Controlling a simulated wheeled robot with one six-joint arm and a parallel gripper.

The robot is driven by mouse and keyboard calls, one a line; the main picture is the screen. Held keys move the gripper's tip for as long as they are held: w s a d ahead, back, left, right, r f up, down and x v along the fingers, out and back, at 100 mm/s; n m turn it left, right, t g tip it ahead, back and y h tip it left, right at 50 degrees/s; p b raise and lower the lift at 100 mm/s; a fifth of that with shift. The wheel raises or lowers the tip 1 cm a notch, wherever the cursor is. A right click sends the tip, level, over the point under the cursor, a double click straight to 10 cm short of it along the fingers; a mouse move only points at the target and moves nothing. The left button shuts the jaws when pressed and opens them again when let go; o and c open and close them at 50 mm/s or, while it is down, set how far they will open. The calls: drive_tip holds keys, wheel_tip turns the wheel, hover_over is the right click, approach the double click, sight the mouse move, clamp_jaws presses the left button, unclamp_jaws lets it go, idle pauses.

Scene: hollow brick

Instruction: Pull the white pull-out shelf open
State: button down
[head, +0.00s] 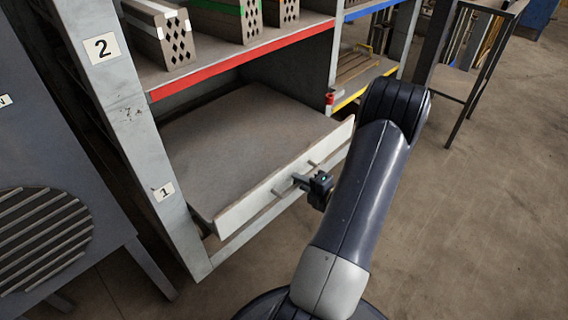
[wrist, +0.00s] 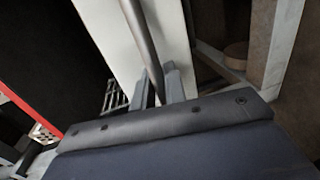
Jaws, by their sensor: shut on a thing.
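The white pull-out shelf (head: 245,210) is in the lower bay of the rack in the head view. It stands partly out past the rack's front posts, and its grey-brown top is bare. A bar handle (head: 283,188) runs along its white front. My gripper (head: 302,181) is at the handle, near its middle. In the wrist view the handle bar (wrist: 143,42) passes between the two fingers of my gripper (wrist: 158,88), which are shut on it. The white front (wrist: 175,45) fills the middle of that view.
Above the shelf is a board with a red edge (head: 240,58) carrying several hollow bricks (head: 162,32). A grey cabinet with a round grille (head: 40,240) stands at the left. The concrete floor (head: 460,220) at the right is clear. A dark metal stand (head: 478,80) is farther back.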

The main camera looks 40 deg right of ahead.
drive_tip(key=f+p+v, duration=0.1)
drive_tip(key=p+v, duration=0.2)
drive_tip(key=v, duration=0.6)
drive_tip(key=f+p+v, duration=0.2)
drive_tip(key=p+v, duration=0.1)
drive_tip(key=v, duration=0.7)
drive_tip(key=shift+s+f, duration=0.25)
drive_tip(key=shift+s, duration=0.2)
drive_tip(key=c, duration=1.5)
unclamp_jaws()
drive_tip(key=p+v, duration=0.2)
drive_tip(key=v, duration=0.8)
drive_tip(key=shift+s, duration=0.4)
drive_tip(key=shift+w, duration=0.1)
